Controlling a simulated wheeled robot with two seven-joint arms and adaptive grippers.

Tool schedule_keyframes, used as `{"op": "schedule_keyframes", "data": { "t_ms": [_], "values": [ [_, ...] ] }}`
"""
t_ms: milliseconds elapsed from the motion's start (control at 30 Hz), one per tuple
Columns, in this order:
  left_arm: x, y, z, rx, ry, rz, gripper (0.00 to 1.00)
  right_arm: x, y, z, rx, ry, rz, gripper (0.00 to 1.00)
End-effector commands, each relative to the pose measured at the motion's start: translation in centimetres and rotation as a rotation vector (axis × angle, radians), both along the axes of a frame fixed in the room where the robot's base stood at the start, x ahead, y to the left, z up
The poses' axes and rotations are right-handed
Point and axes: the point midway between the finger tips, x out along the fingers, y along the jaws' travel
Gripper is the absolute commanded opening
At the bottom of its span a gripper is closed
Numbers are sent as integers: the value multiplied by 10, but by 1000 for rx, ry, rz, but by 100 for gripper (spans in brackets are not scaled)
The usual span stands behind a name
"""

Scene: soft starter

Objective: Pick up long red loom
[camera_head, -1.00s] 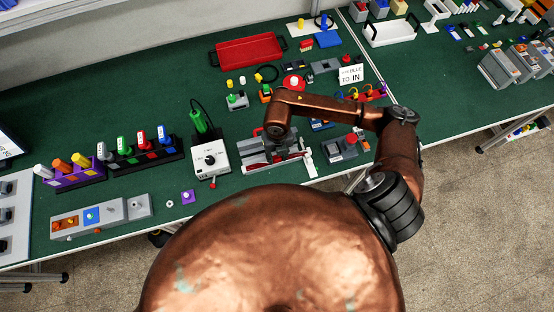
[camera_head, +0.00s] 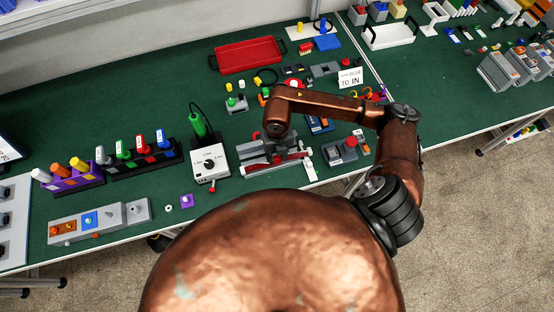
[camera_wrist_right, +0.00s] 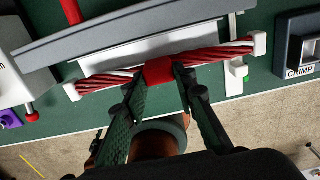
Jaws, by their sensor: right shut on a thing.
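The long red loom (camera_wrist_right: 220,54) is a bundle of red and white twisted wires with a red sleeve (camera_wrist_right: 158,73) at its middle and a white connector at each end. It spans the right wrist view, slightly tilted. My right gripper (camera_wrist_right: 154,80) is shut on the red sleeve, one finger on each side. In the head view the loom (camera_head: 284,167) shows as a red strip at the front of a grey fixture (camera_head: 250,154), near the table's front edge. My right arm hides part of the gripper there. My left gripper is not in view.
A white box with a black knob (camera_head: 209,163) stands left of the loom. A grey and red crimp unit (camera_head: 341,151) stands to its right. The grey fixture bar (camera_wrist_right: 130,35) lies just behind the loom. A red tray (camera_head: 247,54) is farther back. The green table (camera_head: 60,120) has bare room at left.

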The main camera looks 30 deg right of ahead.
Motion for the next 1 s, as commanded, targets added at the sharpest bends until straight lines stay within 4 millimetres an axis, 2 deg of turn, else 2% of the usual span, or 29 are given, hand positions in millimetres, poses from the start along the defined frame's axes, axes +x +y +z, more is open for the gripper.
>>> {"op": "schedule_keyframes", "data": {
  "t_ms": [300,500,700,867,1000],
  "values": [
    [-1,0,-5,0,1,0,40,-46,24,64,1,-6,7,0],
    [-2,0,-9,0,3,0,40,-90,46,83,3,-4,8,0],
    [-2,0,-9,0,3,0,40,-115,59,96,2,-3,4,0],
    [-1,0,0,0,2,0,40,-116,64,103,0,1,-4,0],
    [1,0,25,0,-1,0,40,-89,68,105,-2,3,-18,0]
  ]
}}
